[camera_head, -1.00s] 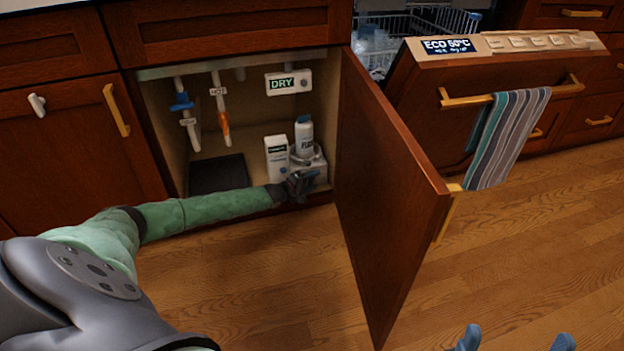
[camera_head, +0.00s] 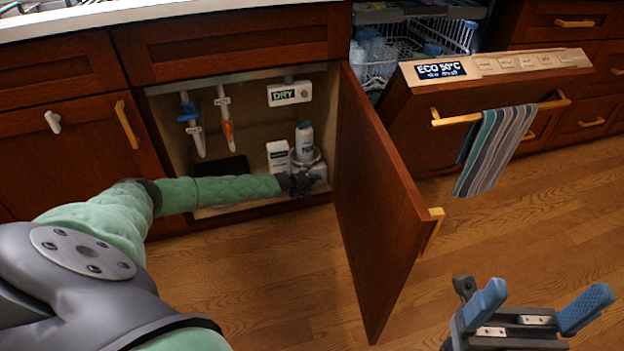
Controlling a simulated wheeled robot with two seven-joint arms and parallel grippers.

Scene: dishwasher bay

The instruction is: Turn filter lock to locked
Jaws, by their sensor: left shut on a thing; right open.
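The open cabinet under the counter holds a white round-edged unit (camera_head: 318,166) at its lower right, with a white and blue bottle (camera_head: 304,140) standing at it. My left gripper (camera_head: 304,184) reaches into the cabinet and is shut at the front of this unit. The part in its jaws is mostly hidden by the dark fingers; it appears to be the filter lock, but I cannot read its position. My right gripper (camera_head: 536,312), with blue fingertips, is open and empty above the floor at the lower right.
The open cabinet door (camera_head: 380,200) stands between my two grippers. A white box (camera_head: 278,156) stands left of the bottle. A "DRY" display (camera_head: 289,93) and hanging valves (camera_head: 228,120) are above. The open dishwasher door (camera_head: 410,125) with a striped towel (camera_head: 495,150) is at right.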

